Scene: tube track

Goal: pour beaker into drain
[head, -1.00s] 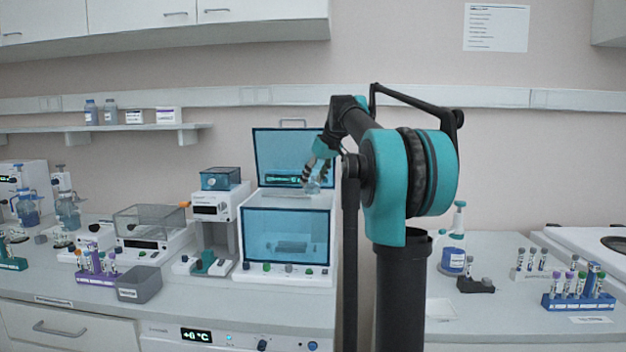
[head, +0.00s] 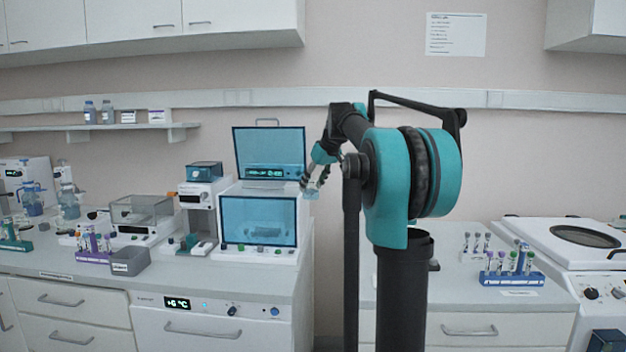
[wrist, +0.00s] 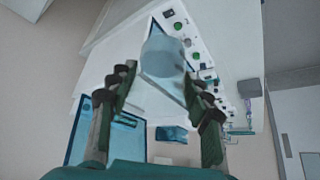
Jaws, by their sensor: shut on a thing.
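My gripper (head: 314,178) is shut on a small clear beaker (head: 312,192), which hangs at the fingertips in front of the grey wall. The beaker also shows in the wrist view (wrist: 163,55) as a pale, bluish, translucent round shape between the dark fingers. Its contents are too blurred to tell. The gripper is just right of the white machine with blue windows, and apart from it as far as I can tell. No drain is clearly seen; my arm hides part of the middle of the room.
The white machine (head: 207,219) has a raised blue lid (head: 269,153). A grey bin (head: 130,262) and tube racks stand on the left bench. At right are a blue tube rack (head: 512,279) and a white unit with a dark round window (head: 585,236).

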